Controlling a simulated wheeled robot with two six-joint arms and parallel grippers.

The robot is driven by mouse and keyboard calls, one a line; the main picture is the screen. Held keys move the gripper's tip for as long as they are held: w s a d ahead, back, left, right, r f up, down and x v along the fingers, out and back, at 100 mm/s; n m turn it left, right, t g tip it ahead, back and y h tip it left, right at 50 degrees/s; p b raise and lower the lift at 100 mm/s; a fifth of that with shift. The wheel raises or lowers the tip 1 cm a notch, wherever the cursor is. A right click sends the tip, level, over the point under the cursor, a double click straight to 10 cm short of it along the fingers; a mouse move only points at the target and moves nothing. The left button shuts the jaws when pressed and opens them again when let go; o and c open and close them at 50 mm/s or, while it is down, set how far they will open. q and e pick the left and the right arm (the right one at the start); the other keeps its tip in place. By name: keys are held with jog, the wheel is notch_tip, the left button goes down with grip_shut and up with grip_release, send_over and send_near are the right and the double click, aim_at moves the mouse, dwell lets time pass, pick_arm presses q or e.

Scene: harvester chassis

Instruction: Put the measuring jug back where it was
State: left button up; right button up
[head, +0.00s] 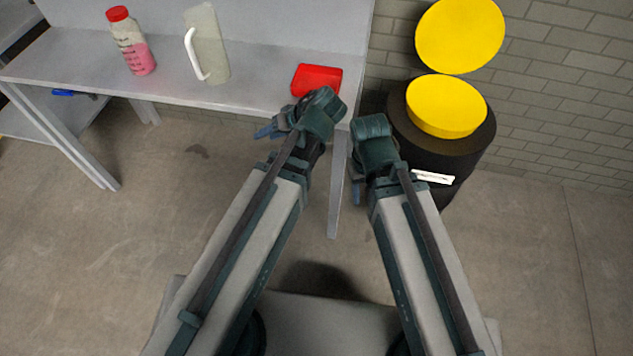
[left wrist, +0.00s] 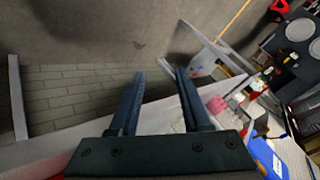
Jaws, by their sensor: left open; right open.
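The measuring jug (head: 207,45) is a tall, pale, see-through vessel with a white handle on its left side. It stands upright on the grey bench in the head view, with no gripper touching it. My left gripper (head: 268,131) is open and empty at the bench's front edge, below and to the right of the jug. Its two dark fingers stand apart with nothing between them in the left wrist view (left wrist: 160,73). My right gripper (head: 356,185) is open, pointing down to the right of the bench leg, partly hidden by its own wrist.
A bottle (head: 132,45) with a red cap and pink liquid stands left of the jug. A red box (head: 317,77) lies near the bench's right end, close to my left wrist. Bench top (head: 262,75) is clear between jug and box.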

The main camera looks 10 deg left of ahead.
pick_arm(q)
jog(key=s+d+f+m+g+h, duration=0.1)
jog(key=s+d+f+m+h, duration=0.2)
jog(key=d, duration=0.4)
jog(key=s+d+f+m+g+h, duration=0.1)
jog(key=s+d+f+m+h, duration=0.2)
jog(key=s+d+m, duration=0.3)
jog(key=shift+s+d+g+h, duration=0.3)
jog(key=shift+s+d+h, duration=0.25)
jog(key=shift+s+h, duration=0.15)
notch_tip(320, 180, up, 15)
jog(key=p, duration=1.5)
